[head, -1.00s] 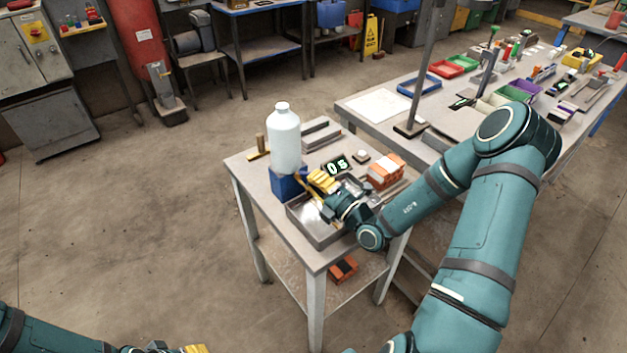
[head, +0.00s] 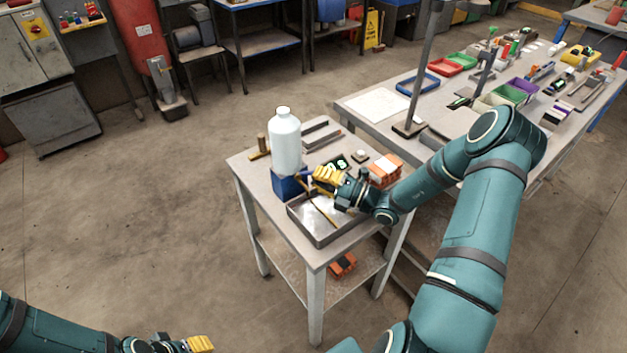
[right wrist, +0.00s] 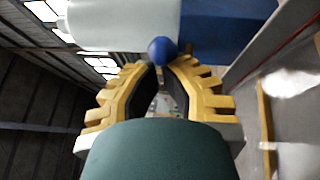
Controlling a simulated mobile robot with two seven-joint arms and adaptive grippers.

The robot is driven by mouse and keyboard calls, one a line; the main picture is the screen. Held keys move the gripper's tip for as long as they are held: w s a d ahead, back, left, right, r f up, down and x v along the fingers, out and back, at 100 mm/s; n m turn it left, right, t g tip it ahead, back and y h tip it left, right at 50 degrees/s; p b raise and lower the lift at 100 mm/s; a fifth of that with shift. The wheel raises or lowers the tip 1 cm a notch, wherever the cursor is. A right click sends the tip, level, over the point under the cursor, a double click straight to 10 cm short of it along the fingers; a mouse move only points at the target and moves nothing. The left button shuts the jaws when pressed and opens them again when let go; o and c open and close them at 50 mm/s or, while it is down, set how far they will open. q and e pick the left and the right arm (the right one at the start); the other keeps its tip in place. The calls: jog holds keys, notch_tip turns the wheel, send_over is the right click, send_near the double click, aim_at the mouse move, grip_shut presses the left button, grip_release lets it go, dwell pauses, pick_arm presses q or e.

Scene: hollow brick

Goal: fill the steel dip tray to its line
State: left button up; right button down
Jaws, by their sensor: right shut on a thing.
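The steel dip tray (head: 318,239) sits at the front of the small table. A thin brass-coloured rod (head: 321,214) slants across it; pale patches show inside, but I cannot make out a fill line. A white bottle (head: 285,143) stands upright on a blue block (head: 288,187) behind the tray. My right gripper (head: 316,180) is beside the block, above the tray's back edge. In the right wrist view its yellow fingers (right wrist: 162,65) are shut on a round blue knob (right wrist: 162,49) by the bottle and block. My left gripper (head: 202,343) is low at the front, partly cut off.
A digital display (head: 343,162), partly hidden by my right gripper, and orange bricks (head: 384,172) are behind the tray. Grey bars (head: 320,135) lie at the table's back. A long bench (head: 376,104) with bins stands right. Floor at left is clear.

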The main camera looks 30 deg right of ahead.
jog(key=shift+w+d+n+g+y+p, duration=0.25)
jog(key=shift+n+g+y, duration=0.35)
jog(key=shift+y, duration=0.15)
jog(key=shift+w+d+n+g+y+p, duration=0.1)
jog(key=shift+w+n+g+y+p, duration=0.1)
jog(key=shift+n+g+y, duration=0.45)
jog(key=shift+w+d+p, duration=0.2)
jog(key=shift+w+p, duration=0.05)
jog(key=shift+p, duration=0.1)
jog(key=shift+r, duration=0.15)
dwell(0.4)
notch_tip(320, 180, up, 10)
dwell(0.4)
